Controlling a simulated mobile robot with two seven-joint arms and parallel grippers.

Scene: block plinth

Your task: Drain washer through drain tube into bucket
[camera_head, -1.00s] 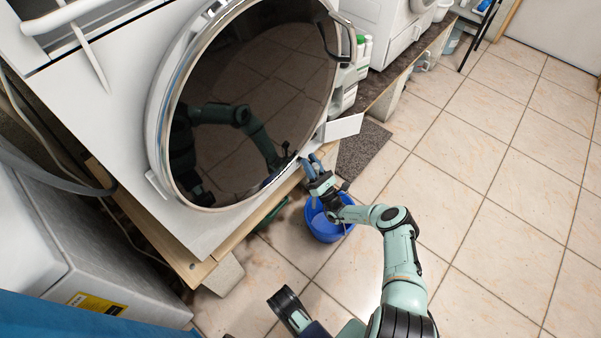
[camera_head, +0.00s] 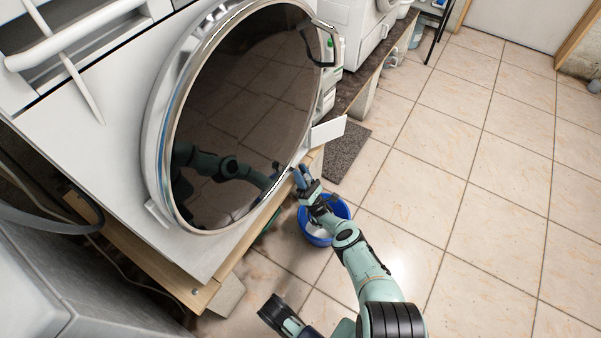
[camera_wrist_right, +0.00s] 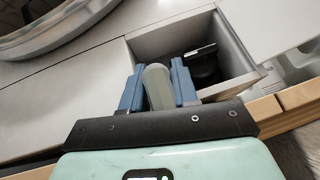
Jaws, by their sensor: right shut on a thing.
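The white washer (camera_head: 115,150) stands at the left, its round dark door (camera_head: 240,110) shut. A small white flap (camera_head: 327,132) is open at its lower right corner. My right gripper (camera_head: 302,177) is at that corner. In the right wrist view its blue fingers are shut on a pale grey, round-ended tube (camera_wrist_right: 157,86), apparently the drain tube, in front of an open compartment (camera_wrist_right: 205,50). The tube's far end is hidden. The blue bucket (camera_head: 341,209) stands on the floor under my right gripper and wrist, which partly cover it.
The washer rests on a wooden frame (camera_head: 215,282) on blocks. A dark mat (camera_head: 346,153) lies beyond the bucket. Bottles (camera_head: 327,88) and another white machine (camera_head: 352,30) are farther back. The tiled floor (camera_head: 480,180) at the right is clear.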

